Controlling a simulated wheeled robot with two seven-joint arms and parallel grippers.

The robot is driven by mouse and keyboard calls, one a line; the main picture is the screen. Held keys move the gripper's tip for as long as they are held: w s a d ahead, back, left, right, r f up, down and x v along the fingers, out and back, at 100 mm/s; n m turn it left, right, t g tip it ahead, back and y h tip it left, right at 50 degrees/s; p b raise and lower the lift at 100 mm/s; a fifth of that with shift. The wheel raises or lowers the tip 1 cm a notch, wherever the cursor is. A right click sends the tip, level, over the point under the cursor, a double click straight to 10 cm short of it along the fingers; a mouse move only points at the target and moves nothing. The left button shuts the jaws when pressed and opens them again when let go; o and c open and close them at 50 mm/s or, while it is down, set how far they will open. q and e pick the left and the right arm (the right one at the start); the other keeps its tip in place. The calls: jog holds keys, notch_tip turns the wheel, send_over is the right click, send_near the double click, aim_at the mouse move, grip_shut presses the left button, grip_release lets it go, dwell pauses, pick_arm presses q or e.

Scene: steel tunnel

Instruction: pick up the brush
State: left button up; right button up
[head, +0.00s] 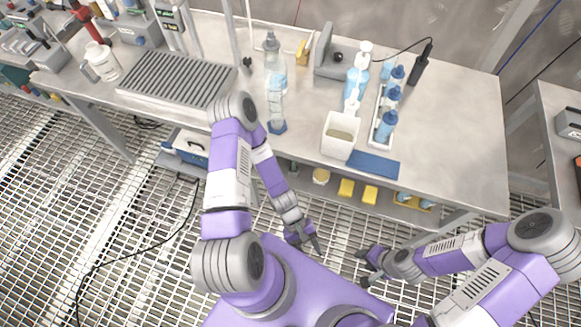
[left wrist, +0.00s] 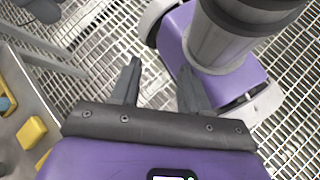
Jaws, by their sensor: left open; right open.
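I cannot make out a brush for certain in either view. A red upright handle-like thing (head: 88,22) stands at the far left of the bench, but I cannot tell what it is. My left gripper (head: 306,243) is open and empty, low in front of the bench, above the grated floor. In the left wrist view its two dark fingers (left wrist: 161,78) are apart, with only grating and part of my own body beyond. My right gripper (head: 360,267) is open and empty, also low in front of the bench, to the right of the left one.
The steel bench (head: 455,150) holds a ribbed grey tray (head: 175,80), a white square container (head: 340,135), a blue mat (head: 374,164), blue-capped bottles (head: 386,125) and a black handheld thing (head: 420,65). Yellow items (head: 346,188) sit under the bench. The bench's right part is clear.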

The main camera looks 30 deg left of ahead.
pick_arm(q)
jog(key=w+d+r+n+t+h+b, duration=0.1)
jog(key=w+d+n+t+h, duration=0.1)
jog(key=w+n+t+h, duration=0.65)
jog(key=n+t+y+b, duration=0.2)
jog(key=n+t+y, duration=1.1)
jog(key=n+y, duration=0.55)
send_near(293, 163)
jog(key=w, duration=0.4)
jog(key=shift+n, duration=0.3)
jog(key=w, duration=0.2)
jog(key=w+b, duration=0.1)
jog(key=w+a+b, duration=0.1)
jog(key=w, duration=0.1)
jog(key=shift+w+f, duration=0.25)
jog(key=shift+w, duration=0.15)
jog(key=shift+w+r, duration=0.15)
jog(key=shift+w, duration=0.45)
grip_shut()
